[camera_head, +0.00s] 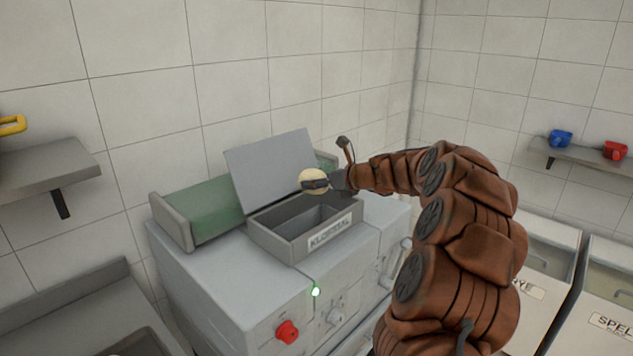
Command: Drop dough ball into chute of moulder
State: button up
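A pale dough ball (313,176) is held in my gripper (318,185), whose dark fingers are closed around it. The ball is above the back part of the grey rectangular chute (284,247) on top of the moulder (225,290). The chute is open at the top and its visible inside looks empty. A grey lid or plate (268,170) stands tilted up behind the chute. My brown arm reaches in from the right and covers part of the moulder's right side.
A green belt (205,212) lies behind the chute. The moulder's front has a red knob (288,331) and a lit green light (316,291). Wall shelves are at left (40,170) and right (590,158). Labelled bins (607,300) stand at right.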

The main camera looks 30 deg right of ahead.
jog(key=shift+d+f+b, duration=0.1)
jog(key=shift+f+b, duration=0.9)
jog(key=shift+f, duration=0.2)
jog(key=o, duration=1.3)
jog(key=shift+s, duration=0.1)
jog(key=v, duration=1.2)
